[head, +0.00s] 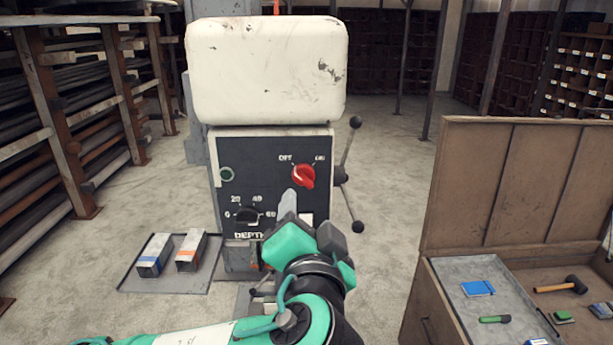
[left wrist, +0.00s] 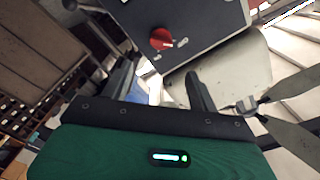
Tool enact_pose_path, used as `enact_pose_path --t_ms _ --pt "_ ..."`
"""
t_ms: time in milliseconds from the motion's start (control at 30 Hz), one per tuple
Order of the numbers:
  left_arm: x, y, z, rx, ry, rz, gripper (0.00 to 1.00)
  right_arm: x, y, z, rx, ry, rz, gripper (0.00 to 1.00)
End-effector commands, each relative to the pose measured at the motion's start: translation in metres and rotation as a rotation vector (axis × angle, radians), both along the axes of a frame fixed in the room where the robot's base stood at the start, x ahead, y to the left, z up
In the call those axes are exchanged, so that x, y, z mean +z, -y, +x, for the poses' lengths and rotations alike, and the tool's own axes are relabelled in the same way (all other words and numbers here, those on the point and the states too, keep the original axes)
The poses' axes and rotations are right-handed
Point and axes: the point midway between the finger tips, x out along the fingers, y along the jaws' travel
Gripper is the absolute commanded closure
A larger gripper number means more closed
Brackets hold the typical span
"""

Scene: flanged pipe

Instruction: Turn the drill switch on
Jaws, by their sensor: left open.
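The drill switch (head: 303,176) is a red rotary knob on the dark front panel (head: 262,195) of the drill, with OFF printed at its upper left and ON at its upper right. Its grip appears slanted from upper left to lower right, toward the OFF side. It also shows in the left wrist view (left wrist: 161,39), beyond the fingers. My left gripper (head: 297,209) is open and empty, just below the switch in the picture and apart from it. Its two fingers also show in the left wrist view (left wrist: 158,84), with the knob above the gap between them. My right gripper is not in view.
A black depth dial (head: 246,215) sits lower left on the panel. A handle with black balls (head: 355,122) sticks out at the right. Two metal blocks (head: 155,254) lie on a tray at the left. An open wooden chest (head: 500,200) with tools stands at the right.

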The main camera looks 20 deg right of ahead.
Motion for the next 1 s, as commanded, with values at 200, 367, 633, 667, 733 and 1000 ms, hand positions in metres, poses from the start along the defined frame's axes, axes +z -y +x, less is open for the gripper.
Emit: enact_pose_path --t_ms 200,367,633,667,733,1000 --pt "0.007 0.012 0.046 0.005 0.0 0.003 0.4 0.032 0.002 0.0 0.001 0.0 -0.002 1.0" --pt "0.006 0.02 0.074 0.004 0.0 0.003 0.4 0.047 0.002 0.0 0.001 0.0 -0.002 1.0" --pt "0.002 0.028 0.098 0.001 -0.001 0.0 0.4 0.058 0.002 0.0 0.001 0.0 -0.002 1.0" --pt "0.002 0.028 0.099 0.0 0.0 0.0 0.4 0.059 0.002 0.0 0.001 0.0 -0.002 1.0" --pt "0.001 0.029 0.101 0.0 0.0 0.0 0.4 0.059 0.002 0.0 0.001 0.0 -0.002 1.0" --pt "0.001 0.029 0.101 0.0 0.0 -0.001 0.46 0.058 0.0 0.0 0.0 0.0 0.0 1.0"
